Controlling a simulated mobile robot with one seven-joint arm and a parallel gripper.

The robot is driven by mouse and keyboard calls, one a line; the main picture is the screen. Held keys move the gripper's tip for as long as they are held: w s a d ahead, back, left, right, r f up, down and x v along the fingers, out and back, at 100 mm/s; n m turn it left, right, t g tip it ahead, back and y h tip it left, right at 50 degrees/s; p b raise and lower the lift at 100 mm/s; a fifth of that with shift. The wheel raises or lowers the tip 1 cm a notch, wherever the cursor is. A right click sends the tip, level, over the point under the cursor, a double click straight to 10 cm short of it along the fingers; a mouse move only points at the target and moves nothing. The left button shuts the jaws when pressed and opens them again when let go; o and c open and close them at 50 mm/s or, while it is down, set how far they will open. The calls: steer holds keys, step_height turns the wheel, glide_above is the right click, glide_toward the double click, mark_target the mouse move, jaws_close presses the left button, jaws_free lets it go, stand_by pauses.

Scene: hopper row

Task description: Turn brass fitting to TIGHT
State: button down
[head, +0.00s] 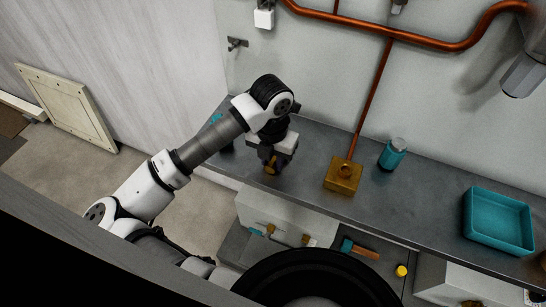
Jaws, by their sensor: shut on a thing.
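A brass-coloured square block (343,178) with a round raised piece on top sits on the grey counter, at the foot of a thin copper pipe. No TIGHT marking is legible on it. My gripper (270,162) is to its left, pointing down over the counter and apart from the block. It is shut on a small brass-coloured piece (271,168), which shows between and below the fingers. The piece's full shape is hidden by the fingers, and I cannot tell whether it touches the counter.
A teal bottle with a grey cap (392,153) stands right of the block. A teal tray (499,222) is on the counter's right. Copper pipes (385,32) run along the wall. A hammer-like tool (360,249) and a yellow cylinder (402,270) lie lower, in front.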

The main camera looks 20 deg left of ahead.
steer(key=shift+s+b, duration=0.85)
steer(key=shift+s, duration=0.25)
steer(key=shift+s, duration=0.1)
stand_by(0.5)
steer(key=c, duration=1.8)
jaws_free()
steer(key=c, duration=0.3)
steer(key=shift+c, duration=0.2)
